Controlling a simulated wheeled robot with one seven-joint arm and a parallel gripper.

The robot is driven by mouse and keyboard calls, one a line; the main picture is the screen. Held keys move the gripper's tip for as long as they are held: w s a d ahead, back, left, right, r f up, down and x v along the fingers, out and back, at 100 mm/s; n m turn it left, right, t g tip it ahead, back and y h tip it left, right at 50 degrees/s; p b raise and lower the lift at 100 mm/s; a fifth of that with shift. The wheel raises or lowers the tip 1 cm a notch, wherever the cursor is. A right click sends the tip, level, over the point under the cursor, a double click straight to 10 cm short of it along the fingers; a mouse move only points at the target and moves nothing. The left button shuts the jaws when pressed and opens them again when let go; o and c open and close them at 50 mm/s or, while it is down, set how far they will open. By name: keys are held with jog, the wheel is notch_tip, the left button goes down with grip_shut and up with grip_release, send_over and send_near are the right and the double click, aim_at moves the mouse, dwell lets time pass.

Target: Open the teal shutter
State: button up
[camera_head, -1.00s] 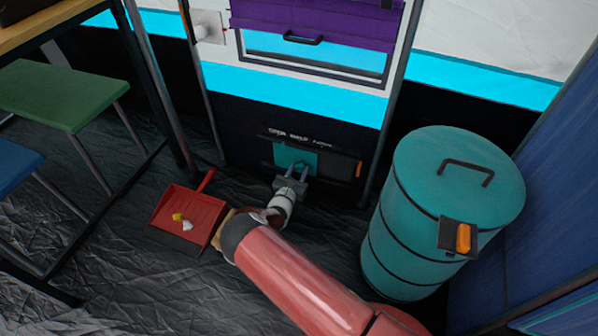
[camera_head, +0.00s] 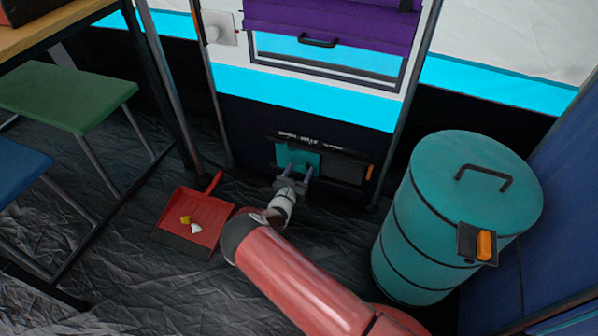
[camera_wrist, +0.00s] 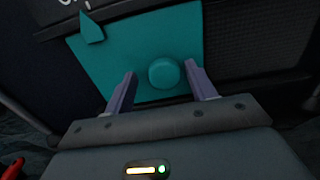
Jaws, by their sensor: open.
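The teal shutter (camera_head: 296,158) is a small flat panel low on the dark wall panel, at the left part of a black strip with white lettering. In the wrist view the teal shutter (camera_wrist: 115,62) fills the upper middle and has a round teal knob (camera_wrist: 164,73). My gripper (camera_head: 297,171) is in front of the shutter. In the wrist view my gripper (camera_wrist: 161,82) is open, with one finger on each side of the knob. I cannot tell whether either finger touches it.
A black mesh panel (camera_head: 338,168) lies right of the shutter, with an orange tab (camera_head: 369,172). A red dustpan (camera_head: 177,228) with small scraps lies on the floor at left. A teal drum (camera_head: 407,232) stands at right. A purple flap (camera_head: 375,34) hangs above. Stools stand at far left.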

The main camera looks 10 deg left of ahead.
jog(key=s+a+p, duration=0.1)
jog(key=s, duration=0.6)
jog(key=shift+s, duration=0.4)
jog(key=shift+s+a, duration=0.1)
jog(key=shift+a, duration=0.05)
